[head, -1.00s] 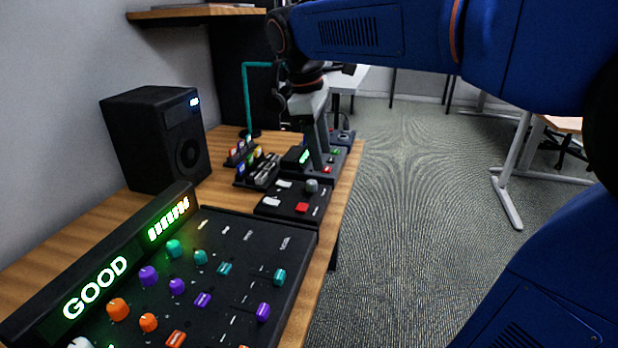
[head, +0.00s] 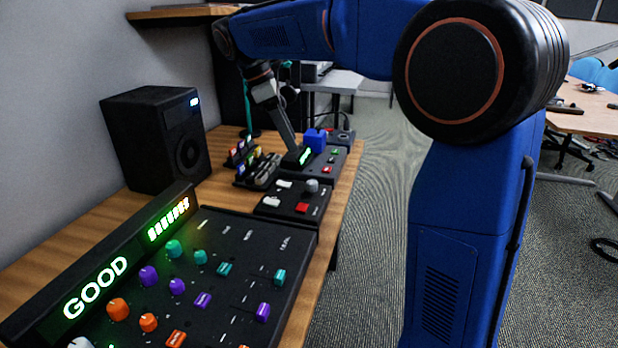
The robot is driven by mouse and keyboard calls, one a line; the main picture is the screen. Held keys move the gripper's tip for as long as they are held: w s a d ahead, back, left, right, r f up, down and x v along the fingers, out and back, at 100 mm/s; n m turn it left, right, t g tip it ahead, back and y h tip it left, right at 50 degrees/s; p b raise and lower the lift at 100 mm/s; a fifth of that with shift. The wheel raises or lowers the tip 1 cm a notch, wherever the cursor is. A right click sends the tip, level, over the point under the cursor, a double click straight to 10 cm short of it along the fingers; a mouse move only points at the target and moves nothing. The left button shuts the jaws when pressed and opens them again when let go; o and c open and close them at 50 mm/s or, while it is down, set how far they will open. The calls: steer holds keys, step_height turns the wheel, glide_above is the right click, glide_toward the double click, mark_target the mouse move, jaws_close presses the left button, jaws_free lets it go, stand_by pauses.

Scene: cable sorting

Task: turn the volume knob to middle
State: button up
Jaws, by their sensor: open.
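A small dark box with a round grey knob (head: 312,186), light switches and a red button (head: 302,208) sits behind the mixer. The mixer (head: 235,240) has several teal, purple and orange knobs and sliders. No volume label is legible, so I cannot tell which knob is the volume knob. My gripper (head: 291,148) points down by the box with the green display (head: 304,156), behind the grey knob and apart from it. It is open, with nothing visible in it. Its fingertips are small and their exact contact is unclear.
A black speaker (head: 155,138) stands at the left by the wall. A rack with coloured items (head: 256,168) lies left of the display box. A blue block (head: 315,139) stands behind that box. The wooden table's (head: 335,215) right edge is close to the boxes.

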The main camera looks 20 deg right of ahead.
mark_target(312, 182)
steer(key=x, duration=1.3)
steer(key=shift+d+f, duration=0.1)
steer(key=shift+f, duration=0.2)
steer(key=c, duration=1)
